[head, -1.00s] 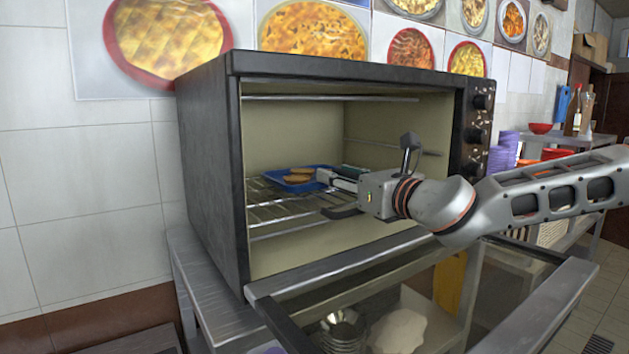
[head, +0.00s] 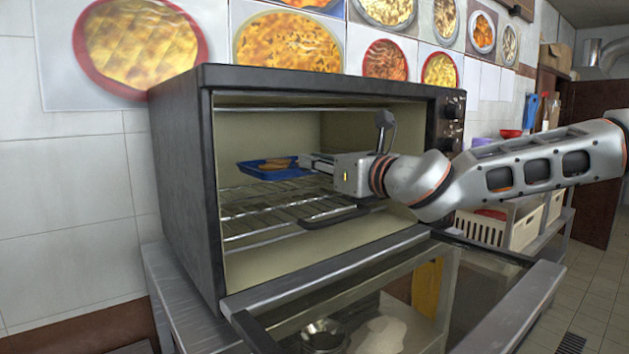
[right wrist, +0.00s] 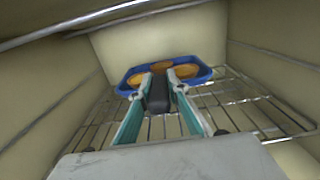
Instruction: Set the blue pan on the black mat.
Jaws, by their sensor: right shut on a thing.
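The blue pan (head: 268,174) is inside the open oven, with several golden-brown pieces of food in it. It appears raised a little above the wire rack and close to level. My right gripper (head: 304,161) reaches in through the oven's front from the right. In the right wrist view its teal-sided fingers (right wrist: 157,90) are shut on the dark handle of the blue pan (right wrist: 126,84). The fingertips hide part of the pan's near edge. My left gripper is not in view. I cannot make out the black mat in these views.
The oven (head: 180,190) stands on a metal table (head: 172,280). Its wire rack (head: 260,212) lies below the pan. The oven door (head: 350,290) is folded down in front, below my right arm. White crates (head: 480,229) stand at the right.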

